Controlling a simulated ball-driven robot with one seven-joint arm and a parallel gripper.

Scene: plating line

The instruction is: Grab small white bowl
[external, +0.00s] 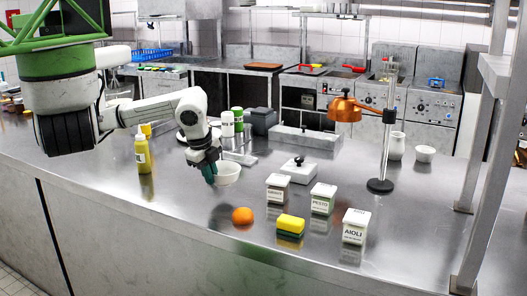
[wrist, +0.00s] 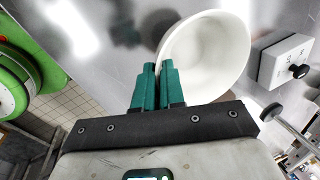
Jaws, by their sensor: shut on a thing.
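The small white bowl (external: 227,174) is at my gripper over the steel counter in the external view. In the wrist view the bowl (wrist: 208,55) fills the upper middle, with its open inside facing the camera. My gripper (external: 210,172) has green fingers, which also show in the wrist view (wrist: 158,75). The fingers are shut on the bowl's left rim, with one finger on each side of the wall. I cannot tell whether the bowl's base touches the counter.
An orange (external: 242,216), a yellow-green sponge (external: 290,227) and labelled tubs (external: 323,198) stand in front and right. A mustard bottle (external: 144,155) is at left. A heat lamp (external: 384,130), a white jug (external: 396,146) and another white bowl (external: 425,154) are at right.

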